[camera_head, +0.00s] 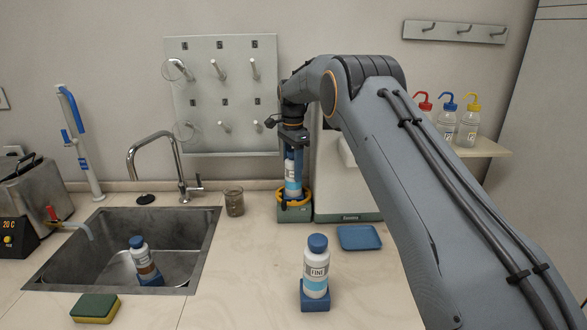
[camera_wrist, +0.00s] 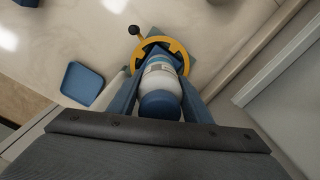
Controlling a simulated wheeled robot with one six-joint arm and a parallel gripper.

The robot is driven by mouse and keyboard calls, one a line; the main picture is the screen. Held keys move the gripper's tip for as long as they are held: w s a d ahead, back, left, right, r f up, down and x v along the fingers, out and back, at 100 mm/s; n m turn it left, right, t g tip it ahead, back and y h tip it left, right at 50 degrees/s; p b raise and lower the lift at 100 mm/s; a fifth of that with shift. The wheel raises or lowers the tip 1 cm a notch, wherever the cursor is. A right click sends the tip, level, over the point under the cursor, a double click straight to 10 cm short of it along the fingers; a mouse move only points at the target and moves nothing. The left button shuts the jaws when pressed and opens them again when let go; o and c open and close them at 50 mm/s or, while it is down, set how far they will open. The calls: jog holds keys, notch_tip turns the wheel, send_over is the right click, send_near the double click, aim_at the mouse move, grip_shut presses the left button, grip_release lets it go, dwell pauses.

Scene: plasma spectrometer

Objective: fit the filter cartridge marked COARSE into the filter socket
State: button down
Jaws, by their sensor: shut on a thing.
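My gripper (camera_head: 292,148) points down at the back of the counter and is shut on a white cartridge (camera_head: 292,185) with a blue cap and a light blue band. Its label is too small to read. In the wrist view the cartridge (camera_wrist: 161,78) lies between the two fingers. Its lower end is at the yellow ring (camera_head: 294,199) of the filter socket (camera_head: 294,213), a green-grey block. The ring, with a black knob handle, also shows in the wrist view (camera_wrist: 178,49). I cannot tell how deep the cartridge sits. A cartridge marked FINE (camera_head: 316,275) stands upright in a blue holder (camera_head: 315,302).
Another blue-capped bottle (camera_head: 141,255) with a brown band leans in the sink (camera_head: 75,250). A beaker (camera_head: 234,202) stands left of the socket, a white instrument (camera_head: 340,190) right of it. A blue tray (camera_head: 359,238) lies in front. A sponge (camera_head: 96,308) lies at front left.

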jog(key=shift+f, duration=0.7)
jog(key=c, duration=0.9)
grip_release()
jog(key=shift+f, duration=0.1)
jog(key=shift+b, duration=0.3)
